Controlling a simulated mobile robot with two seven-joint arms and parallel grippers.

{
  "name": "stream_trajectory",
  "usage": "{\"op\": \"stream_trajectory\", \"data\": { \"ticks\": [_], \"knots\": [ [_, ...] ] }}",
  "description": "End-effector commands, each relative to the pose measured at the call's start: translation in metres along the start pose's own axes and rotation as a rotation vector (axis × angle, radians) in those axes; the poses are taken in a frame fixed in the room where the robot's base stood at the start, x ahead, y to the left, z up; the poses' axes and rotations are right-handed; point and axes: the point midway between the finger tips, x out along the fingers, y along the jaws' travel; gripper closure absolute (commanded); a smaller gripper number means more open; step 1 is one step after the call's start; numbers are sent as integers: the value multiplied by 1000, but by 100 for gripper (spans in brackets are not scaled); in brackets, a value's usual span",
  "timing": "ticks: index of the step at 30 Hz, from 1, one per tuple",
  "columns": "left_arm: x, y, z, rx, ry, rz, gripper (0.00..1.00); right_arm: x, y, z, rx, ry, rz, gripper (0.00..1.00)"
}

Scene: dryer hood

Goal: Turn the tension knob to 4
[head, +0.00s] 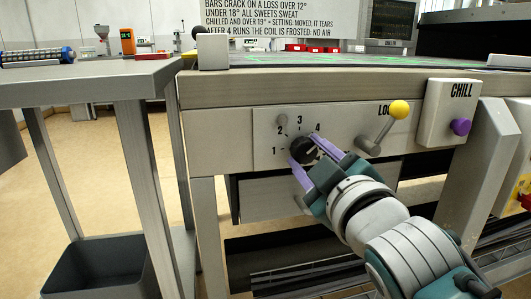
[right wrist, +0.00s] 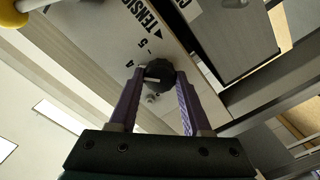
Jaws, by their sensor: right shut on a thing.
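The tension knob (head: 302,151) is a dark round knob on the pale front panel (head: 268,124), with the numbers 1 to 4 visible around it. My right gripper (head: 306,149) reaches it from the lower right, its purple fingers on either side, shut on it. In the right wrist view the dark knob (right wrist: 158,76) sits between the two fingertips, with a pale mark on its face. The "TENSION" label and a 5 show beside it. The exact number its mark points to is too small to tell. My left gripper is not in view.
A yellow-ended lever (head: 398,110) is right of the knob. The CHILL box (head: 449,110) with a purple button (head: 460,127) is further right. A drawer (head: 268,199) lies below. A grey side table (head: 90,77) and dark bin (head: 100,265) stand left.

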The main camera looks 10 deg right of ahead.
Motion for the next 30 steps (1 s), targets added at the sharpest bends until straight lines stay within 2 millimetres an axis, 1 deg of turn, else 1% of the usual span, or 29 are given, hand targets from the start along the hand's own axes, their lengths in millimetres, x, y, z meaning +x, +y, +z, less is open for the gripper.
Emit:
{"op": "stream_trajectory", "data": {
  "ticks": [8, 9, 16, 25, 28, 30],
  "knots": [
    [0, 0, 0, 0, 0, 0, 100, 0, 0, -1, 0, 2, 1, 100],
    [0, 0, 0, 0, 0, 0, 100, 0, 0, -1, -1, 2, 1, 48],
    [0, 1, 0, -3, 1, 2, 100, 0, 0, 0, -1, 1, 1, 23],
    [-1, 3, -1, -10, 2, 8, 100, -2, 0, 0, -2, 0, 0, 22],
    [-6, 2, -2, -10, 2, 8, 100, -12, 1, -1, -2, -1, -1, 22],
    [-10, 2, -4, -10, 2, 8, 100, -22, 1, -2, -2, -1, -1, 22]
  ]
}}
